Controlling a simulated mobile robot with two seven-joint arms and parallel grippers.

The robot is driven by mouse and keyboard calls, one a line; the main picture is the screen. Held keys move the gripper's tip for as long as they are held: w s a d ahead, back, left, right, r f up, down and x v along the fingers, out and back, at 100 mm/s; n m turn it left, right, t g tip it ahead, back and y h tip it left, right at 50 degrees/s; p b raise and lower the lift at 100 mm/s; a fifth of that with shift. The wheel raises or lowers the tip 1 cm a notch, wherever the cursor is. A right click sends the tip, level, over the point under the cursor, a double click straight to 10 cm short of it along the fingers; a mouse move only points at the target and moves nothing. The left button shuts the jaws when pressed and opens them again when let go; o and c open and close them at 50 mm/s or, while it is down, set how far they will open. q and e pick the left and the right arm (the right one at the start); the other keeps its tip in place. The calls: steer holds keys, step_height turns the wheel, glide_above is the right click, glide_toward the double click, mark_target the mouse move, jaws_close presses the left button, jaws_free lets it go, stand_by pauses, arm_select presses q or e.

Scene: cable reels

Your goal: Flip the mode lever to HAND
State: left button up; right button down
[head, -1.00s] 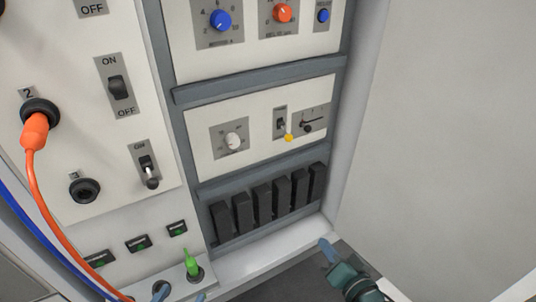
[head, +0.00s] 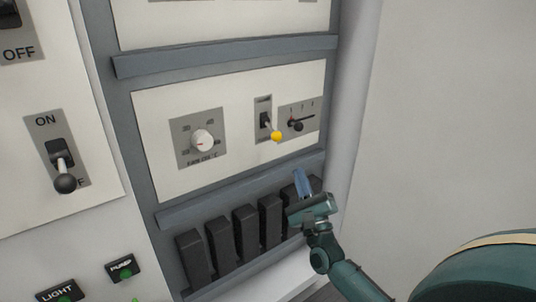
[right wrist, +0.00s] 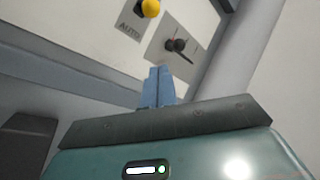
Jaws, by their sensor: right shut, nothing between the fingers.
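The mode lever (head: 271,128) is a small toggle with a yellow ball tip on a grey plate, in the white panel in the head view. It tilts down, toward the viewer. In the right wrist view the yellow tip (right wrist: 150,7) shows at the top edge, above the word AUTO on its plate. My right gripper (head: 300,178) is shut and empty, with blue fingers pointing up. It is below the lever and apart from it, in front of the row of black blocks. My left gripper is not in view.
A white dial (head: 202,141) is left of the lever, and a small black pointer knob (head: 297,125) is close on its right. Black blocks (head: 246,231) line the strip below. A black-tipped ON/OFF switch (head: 63,172) is further left. A plain wall stands on the right.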

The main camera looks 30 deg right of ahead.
mark_target(277, 136)
stand_by(0.3)
arm_select(q)
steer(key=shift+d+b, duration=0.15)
steer(key=shift+b, duration=0.25)
arm_select(e)
steer(key=w+a+r, duration=0.1)
steer(key=w+r, duration=0.5)
steer(key=r, duration=0.1)
steer(key=shift+w, duration=0.2)
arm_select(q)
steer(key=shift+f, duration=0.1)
